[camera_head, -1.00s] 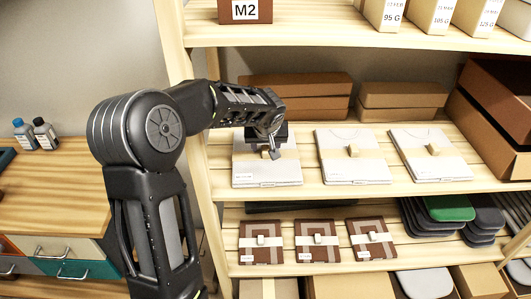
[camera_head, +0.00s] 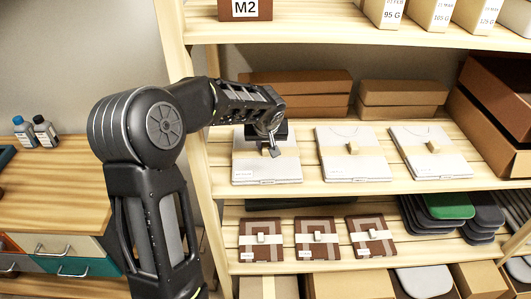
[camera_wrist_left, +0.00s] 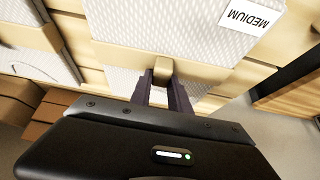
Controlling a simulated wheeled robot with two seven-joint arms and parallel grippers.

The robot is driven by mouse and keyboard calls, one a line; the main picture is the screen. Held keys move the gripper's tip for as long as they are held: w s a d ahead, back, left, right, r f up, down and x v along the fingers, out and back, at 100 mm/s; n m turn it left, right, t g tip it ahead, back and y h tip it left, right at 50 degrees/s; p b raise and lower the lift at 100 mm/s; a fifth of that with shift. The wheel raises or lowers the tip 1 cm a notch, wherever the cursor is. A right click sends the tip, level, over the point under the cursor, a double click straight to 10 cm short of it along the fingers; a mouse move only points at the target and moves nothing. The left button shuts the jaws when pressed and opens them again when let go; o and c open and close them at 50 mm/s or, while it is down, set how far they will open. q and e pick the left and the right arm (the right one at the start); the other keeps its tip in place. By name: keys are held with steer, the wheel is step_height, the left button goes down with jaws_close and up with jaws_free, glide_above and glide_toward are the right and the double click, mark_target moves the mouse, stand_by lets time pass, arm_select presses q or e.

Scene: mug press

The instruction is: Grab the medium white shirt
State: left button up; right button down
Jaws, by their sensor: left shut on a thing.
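Three folded white shirts lie in a row on the middle shelf, each with a pale band and a small tan block on it. My left gripper (camera_head: 271,148) is over the leftmost white shirt (camera_head: 262,172) and hides part of it. In the left wrist view, this shirt (camera_wrist_left: 180,27) carries a label reading MEDIUM (camera_wrist_left: 244,15). There my left gripper (camera_wrist_left: 163,75) is shut on the tan block (camera_wrist_left: 163,70) on the shirt's band. The middle shirt (camera_head: 350,168) and the right shirt (camera_head: 425,140) lie apart from it. My right gripper is not in view.
Brown boxes (camera_head: 300,82) stand behind the shirts. Banded brown packs (camera_head: 261,252) and dark and green folded items (camera_head: 449,207) lie on the shelf below. A wooden post (camera_head: 188,130) stands left of the shirts. Two bottles (camera_head: 45,130) stand on the left cabinet.

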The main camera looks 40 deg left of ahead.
mark_target(266, 148)
arm_select(q)
jaws_close()
stand_by(0.4)
steer(key=shift+s+d+r+b, duration=0.1)
steer(key=shift+r+b, duration=0.2)
steer(key=shift+b, duration=0.25)
step_height(266, 148, up, 6)
steer(key=shift+f+b, duration=0.15)
steer(key=shift+b, duration=0.3)
steer(key=shift+s+d+r+b, duration=0.25)
steer(key=shift+s+d+b, duration=0.1)
steer(key=shift+s, duration=0.05)
steer(key=s+d+b, duration=0.5)
steer(key=s+d, duration=0.6)
steer(key=s, duration=0.4)
steer(key=shift+d, duration=0.15)
